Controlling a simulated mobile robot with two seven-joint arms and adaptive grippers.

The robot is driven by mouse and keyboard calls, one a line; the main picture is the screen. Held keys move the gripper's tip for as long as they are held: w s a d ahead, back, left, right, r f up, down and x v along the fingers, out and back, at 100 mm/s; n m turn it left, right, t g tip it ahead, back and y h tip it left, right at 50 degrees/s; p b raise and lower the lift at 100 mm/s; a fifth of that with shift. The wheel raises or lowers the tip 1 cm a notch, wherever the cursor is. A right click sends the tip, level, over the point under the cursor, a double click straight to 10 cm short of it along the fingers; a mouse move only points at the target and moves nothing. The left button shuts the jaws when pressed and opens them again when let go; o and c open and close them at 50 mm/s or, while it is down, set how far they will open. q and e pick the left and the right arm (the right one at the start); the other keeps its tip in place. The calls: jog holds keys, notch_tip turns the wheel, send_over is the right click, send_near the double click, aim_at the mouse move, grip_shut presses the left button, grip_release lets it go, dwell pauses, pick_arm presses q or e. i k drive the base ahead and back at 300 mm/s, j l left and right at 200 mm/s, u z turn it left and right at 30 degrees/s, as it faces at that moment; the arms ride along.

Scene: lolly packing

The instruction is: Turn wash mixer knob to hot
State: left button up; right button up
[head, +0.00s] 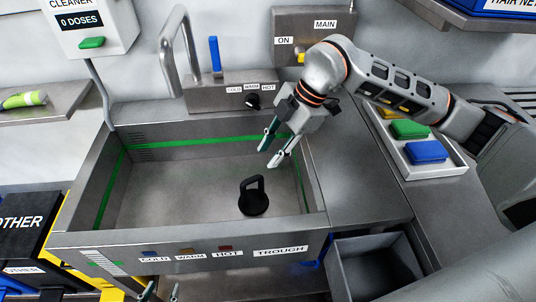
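The wash mixer knob (253,102) is a small black knob on the grey panel behind the trough, below the COLD, WARM and HOT label strip (250,88). Its pointer is too small to read. My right gripper (268,158) reaches in from the right and points down over the trough, in front of and below the knob. Its fingers are apart, with nothing between them, and it does not touch the knob. My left gripper (162,290) shows only as fingertips at the bottom edge. They are apart and look empty.
The metal trough (130,200) holds a black plug with a loop handle (254,197). A curved spout (168,60) and blue lever (215,54) stand left of the knob. A MAIN switch box (290,25) is above right. A tray with coloured blocks (447,168) is at right.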

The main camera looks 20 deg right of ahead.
aim_at(252, 99)
jog(key=k+j, duration=0.2)
jog(key=k, duration=0.3)
jog(key=k+j, duration=0.25)
jog(key=k, duration=0.2)
